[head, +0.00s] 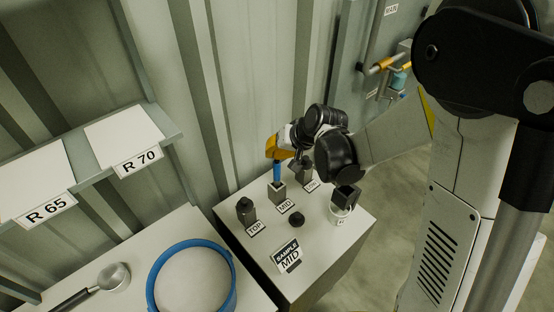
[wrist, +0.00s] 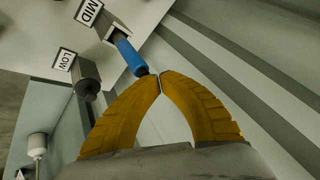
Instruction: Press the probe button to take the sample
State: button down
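A blue probe (head: 277,172) stands upright in the square grey holder (head: 278,193) labelled MID on the white-topped stand. In the wrist view the blue probe (wrist: 131,56) ends in a dark tip close to my fingertips. My gripper (wrist: 159,78) has its yellow fingers together, with nothing seen between them. In the head view my gripper (head: 272,153) is right above the probe's upper end. The fingertips are at or just beside the dark tip; I cannot tell whether they touch it. No separate button can be made out.
The TOP container (head: 245,210) and LOW container (head: 303,170) flank the probe. A loose black cap (head: 297,219), a SAMPLE MID card (head: 288,257) and a white cup (head: 340,216) are on the stand. A blue-rimmed sieve (head: 153,283) and a scoop (head: 114,277) lie left. A corrugated wall is behind.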

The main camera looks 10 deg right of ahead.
jog(key=shift+f, duration=0.25)
jog(key=shift+r, duration=0.1)
dwell(0.4)
jog(key=shift+r+p, duration=0.4)
jog(key=shift+r, duration=0.45)
jog(key=shift+r+p, duration=1.85)
jog(key=shift+r, duration=0.7)
